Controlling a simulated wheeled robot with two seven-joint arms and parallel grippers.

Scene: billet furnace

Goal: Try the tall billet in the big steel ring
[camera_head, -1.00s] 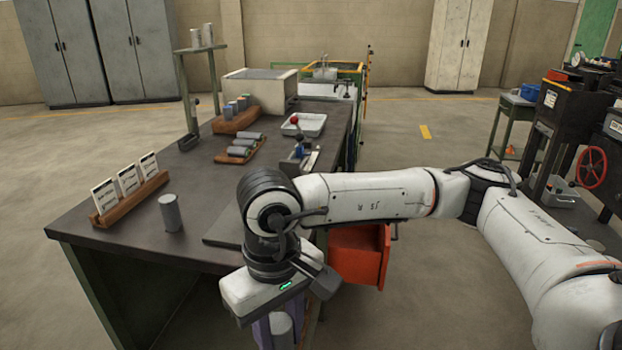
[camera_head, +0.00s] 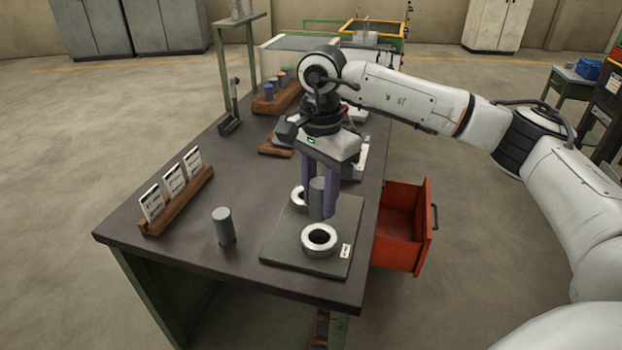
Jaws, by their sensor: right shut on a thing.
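My right gripper (camera_head: 319,200) points down over the workbench with its purple fingers shut on a grey billet (camera_head: 317,193). The billet is upright, above the dark plate (camera_head: 285,240), behind the front steel ring. The front steel ring (camera_head: 319,239) lies on the plate with its dark hole open and looks larger. A second steel ring (camera_head: 298,197) lies behind it, partly hidden by the fingers and billet. I cannot tell whether the held billet's lower end touches anything. Another grey billet (camera_head: 224,226) stands upright on the bench, left of the plate. My left gripper is not in view.
A wooden rack with cards (camera_head: 178,198) stands at the bench's left. A wooden block with colour-topped cylinders (camera_head: 276,97) is at the back. An open red drawer (camera_head: 405,228) juts out on the right. The bench between card rack and plate is mostly clear.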

